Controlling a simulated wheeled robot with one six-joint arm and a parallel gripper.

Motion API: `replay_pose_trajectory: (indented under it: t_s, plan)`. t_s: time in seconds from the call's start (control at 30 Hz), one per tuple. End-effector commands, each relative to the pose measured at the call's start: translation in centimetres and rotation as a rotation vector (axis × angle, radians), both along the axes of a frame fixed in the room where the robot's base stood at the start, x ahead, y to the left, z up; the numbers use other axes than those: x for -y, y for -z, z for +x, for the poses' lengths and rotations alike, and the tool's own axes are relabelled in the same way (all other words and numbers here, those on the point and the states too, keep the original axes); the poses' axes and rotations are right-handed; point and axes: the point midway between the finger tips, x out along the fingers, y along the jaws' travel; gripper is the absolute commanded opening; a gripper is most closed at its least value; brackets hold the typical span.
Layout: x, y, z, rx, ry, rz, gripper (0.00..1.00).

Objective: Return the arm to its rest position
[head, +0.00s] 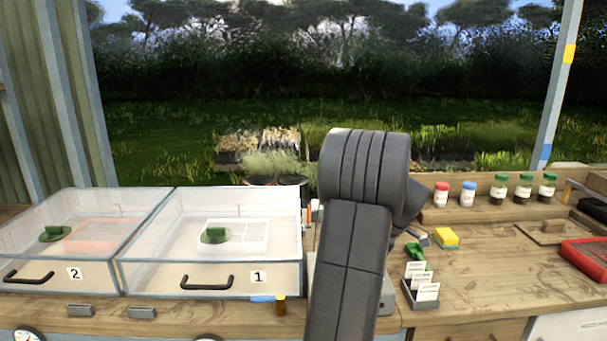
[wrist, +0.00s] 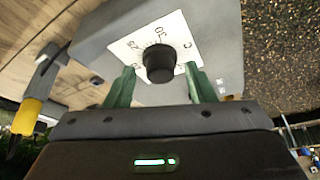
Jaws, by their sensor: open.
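My arm stands in the middle of the head view, its dark grey links rising in front of the bench. My gripper is hidden behind them there. In the wrist view my gripper (wrist: 160,69) is open, with its two green fingers apart. A black knob (wrist: 159,60) on a white dial plate shows between the fingertips, with clear gaps on both sides. I cannot tell how far the tips are from the plate. The dial is on a grey box (wrist: 218,32). In the head view a sliver of a grey box (head: 387,297) shows beside my arm.
Left of my arm stand clear-walled bins marked 2 (head: 96,277) and 1 (head: 285,276). To the right are a label rack (head: 421,300), a yellow sponge (head: 446,237), several lidded jars and a red tray (head: 585,262). The right bench has some bare wood.

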Motion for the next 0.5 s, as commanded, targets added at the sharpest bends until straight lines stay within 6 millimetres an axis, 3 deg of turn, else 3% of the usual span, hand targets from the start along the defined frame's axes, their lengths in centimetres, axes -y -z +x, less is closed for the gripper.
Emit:
replay_pose_trajectory:
  t_s: [0.5]
  plan:
    - [-0.30,-0.20,-0.41,0.001,0.461,0.000,0.49]
